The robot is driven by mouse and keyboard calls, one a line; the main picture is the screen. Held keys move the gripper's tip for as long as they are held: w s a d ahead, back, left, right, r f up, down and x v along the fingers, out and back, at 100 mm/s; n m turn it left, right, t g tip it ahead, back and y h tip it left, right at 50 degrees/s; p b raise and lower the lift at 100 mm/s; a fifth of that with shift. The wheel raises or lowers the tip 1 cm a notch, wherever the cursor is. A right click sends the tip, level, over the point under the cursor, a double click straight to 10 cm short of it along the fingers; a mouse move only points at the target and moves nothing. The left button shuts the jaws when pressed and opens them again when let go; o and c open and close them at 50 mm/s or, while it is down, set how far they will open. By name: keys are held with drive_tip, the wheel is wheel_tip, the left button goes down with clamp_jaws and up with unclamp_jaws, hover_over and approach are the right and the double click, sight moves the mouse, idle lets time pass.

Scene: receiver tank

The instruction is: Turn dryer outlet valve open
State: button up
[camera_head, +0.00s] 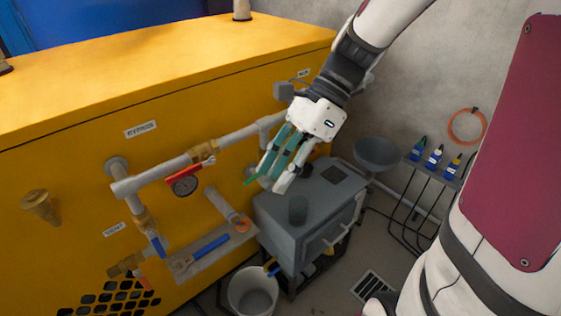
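My gripper (268,181) points down and left in front of the yellow cabinet's right part, above the grey box. Its white and teal fingers lie close together in this view, and I cannot tell how far apart they are. A small green piece (250,181) shows at the fingertips; whether it is a valve handle or part of the gripper is unclear. I cannot pick out the dryer outlet valve for sure. Grey piping (265,125) passes behind the gripper, which hides part of it. A small label (303,73) above is too small to read.
The yellow cabinet (60,180) carries a bypass pipe with a red-handled valve (188,167), a gauge (185,186) and blue-handled valves (158,246). Below my gripper stand a grey box (280,215) and a white bucket (252,292). A bottle rack (437,168) stands right.

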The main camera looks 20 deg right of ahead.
drive_tip(key=shift+d+n, duration=0.1)
drive_tip(key=shift+n, duration=0.2)
drive_tip(key=c, duration=0.7)
drive_tip(key=w+d+n+h+p, duration=0.1)
drive_tip(key=w+n+p, duration=0.1)
drive_tip(key=n, duration=0.1)
drive_tip(key=w+d+f+n+h+p, duration=0.1)
drive_tip(key=w+n+h+p, duration=0.1)
drive_tip(key=w+n, duration=0.1)
drive_tip(key=w+d+f+n+t+h+p, duration=0.1)
drive_tip(key=w+n+h+p, duration=0.1)
drive_tip(key=n, duration=0.3)
drive_tip(key=shift+w+d, duration=0.2)
drive_tip(key=shift+w, duration=0.2)
clamp_jaws()
drive_tip(key=w+a+n+t+h+p, duration=0.2)
drive_tip(key=w+n+t+p, duration=0.1)
drive_tip(key=w+n, duration=0.65)
drive_tip(key=w+f+n, duration=0.1)
drive_tip(key=w+f, duration=0.2)
drive_tip(key=f, duration=1)
drive_tip(key=shift+a+t+b, duration=0.15)
drive_tip(key=shift+t+b, duration=0.15)
drive_tip(key=shift+b, duration=0.15)
